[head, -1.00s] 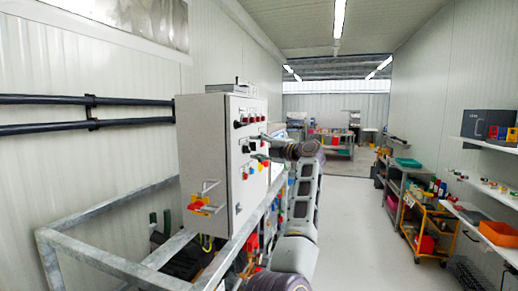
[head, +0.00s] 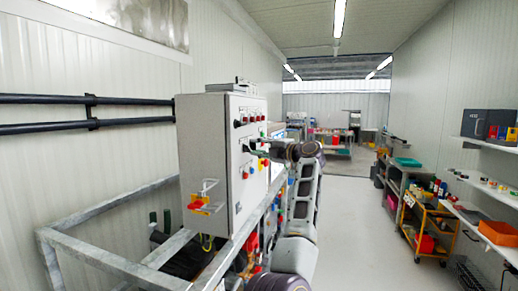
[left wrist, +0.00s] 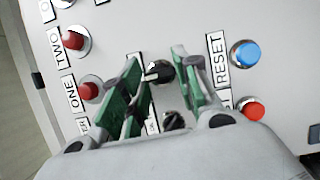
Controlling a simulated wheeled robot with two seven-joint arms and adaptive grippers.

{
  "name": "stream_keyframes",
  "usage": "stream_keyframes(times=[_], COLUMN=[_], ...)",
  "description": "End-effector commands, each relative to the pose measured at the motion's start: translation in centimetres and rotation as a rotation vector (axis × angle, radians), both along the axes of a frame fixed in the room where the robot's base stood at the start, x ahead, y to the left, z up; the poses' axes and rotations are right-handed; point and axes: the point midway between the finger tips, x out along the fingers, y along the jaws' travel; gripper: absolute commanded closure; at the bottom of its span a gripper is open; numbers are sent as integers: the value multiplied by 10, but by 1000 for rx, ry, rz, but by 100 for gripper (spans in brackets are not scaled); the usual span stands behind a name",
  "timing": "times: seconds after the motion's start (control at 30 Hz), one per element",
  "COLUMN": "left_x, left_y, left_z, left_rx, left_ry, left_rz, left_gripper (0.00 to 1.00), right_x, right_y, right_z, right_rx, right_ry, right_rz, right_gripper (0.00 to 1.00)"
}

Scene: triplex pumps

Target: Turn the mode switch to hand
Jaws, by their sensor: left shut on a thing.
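The control cabinet (head: 210,140) stands at the middle left in the head view, its front covered with buttons and knobs. My left gripper (head: 254,146) is at this front, with its arm coming from the right side of the cabinet. In the left wrist view, my left gripper (left wrist: 156,70) has its green-padded fingers on either side of a black rotary knob (left wrist: 159,73) with a pale pointer mark, and is shut on it. A second black knob (left wrist: 174,121) sits below, partly hidden by the fingers. Labels beside the knobs are mostly covered, so I cannot read the switch positions. My right gripper is not in view.
A blue button (left wrist: 245,54) by a RESET label and a red button (left wrist: 252,109) lie close to the right of the fingers. Red buttons (left wrist: 76,39) lie to the left. A galvanised frame (head: 110,262) surrounds the cabinet. The aisle floor (head: 355,220) is clear.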

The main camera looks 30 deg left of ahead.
Motion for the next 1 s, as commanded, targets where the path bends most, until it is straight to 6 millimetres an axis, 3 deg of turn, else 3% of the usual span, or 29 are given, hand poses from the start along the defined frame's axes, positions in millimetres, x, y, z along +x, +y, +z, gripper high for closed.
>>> stream_keyframes(times=[0.27, 0.7, 1.0], left_x=[0, 1, 2], left_y=[0, 0, 1], left_z=[-3, -6, -7], left_rx=[25, 89, 131], left_ry=[-110, -370, -545], left_rz=[1, 1, 2], left_gripper=[92, 92, 92], right_x=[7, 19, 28], right_y=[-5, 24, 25], right_z=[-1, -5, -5], right_rx=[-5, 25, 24], right_ry=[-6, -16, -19], right_rz=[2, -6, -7], right_gripper=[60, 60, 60])
